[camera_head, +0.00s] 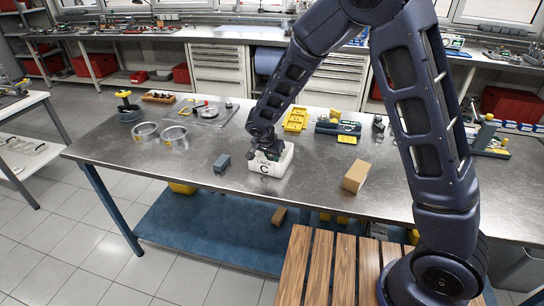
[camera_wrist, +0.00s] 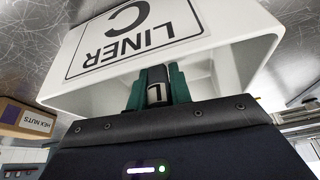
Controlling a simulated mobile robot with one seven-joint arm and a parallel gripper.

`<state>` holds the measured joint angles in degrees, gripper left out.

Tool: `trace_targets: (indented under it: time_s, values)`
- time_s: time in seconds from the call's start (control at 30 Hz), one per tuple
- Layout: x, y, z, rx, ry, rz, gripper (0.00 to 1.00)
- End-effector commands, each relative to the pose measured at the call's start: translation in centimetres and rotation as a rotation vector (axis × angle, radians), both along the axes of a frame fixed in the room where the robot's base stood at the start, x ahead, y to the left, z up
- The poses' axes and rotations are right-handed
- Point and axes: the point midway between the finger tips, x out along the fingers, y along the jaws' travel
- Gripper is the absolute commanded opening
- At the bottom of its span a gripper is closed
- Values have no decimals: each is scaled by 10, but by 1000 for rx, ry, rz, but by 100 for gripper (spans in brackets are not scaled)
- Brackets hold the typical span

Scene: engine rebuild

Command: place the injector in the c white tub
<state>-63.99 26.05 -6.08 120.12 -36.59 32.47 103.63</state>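The white tub (camera_head: 284,167), labelled LINER C, stands on the metal workbench (camera_head: 325,165). In the wrist view the tub (camera_wrist: 255,38) fills the upper part, its lettering upside down and its open inside showing. My gripper (camera_head: 266,150) is low over the tub's opening in the head view. In the wrist view its green fingers (camera_wrist: 157,90) sit on both sides of a dark cylindrical piece with a white band marked 1, which looks like the injector (camera_wrist: 156,88). The fingers are closed on it at the tub's mouth. Its lower end is hidden, and it cannot be made out in the head view.
A grey block (camera_head: 222,162) lies just left of the tub. A cardboard box (camera_head: 355,175) stands to the right; a hex nuts box (camera_wrist: 25,118) shows in the wrist view. Two metal rings (camera_head: 160,136) are at the left, and a yellow tray (camera_head: 296,119) is behind.

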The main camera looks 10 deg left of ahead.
Motion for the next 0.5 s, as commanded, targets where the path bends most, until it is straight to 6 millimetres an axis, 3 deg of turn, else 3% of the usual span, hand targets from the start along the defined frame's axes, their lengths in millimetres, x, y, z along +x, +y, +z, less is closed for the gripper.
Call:
trace_targets:
  time_s: [0.03, 0.1, 0.5]
  values:
    - [0, 0, 0, 0, 0, 0, 28]
    - [0, 0, 0, 0, 0, 0, 42]
    - [-1, 0, 6, 1, 0, 0, 42]
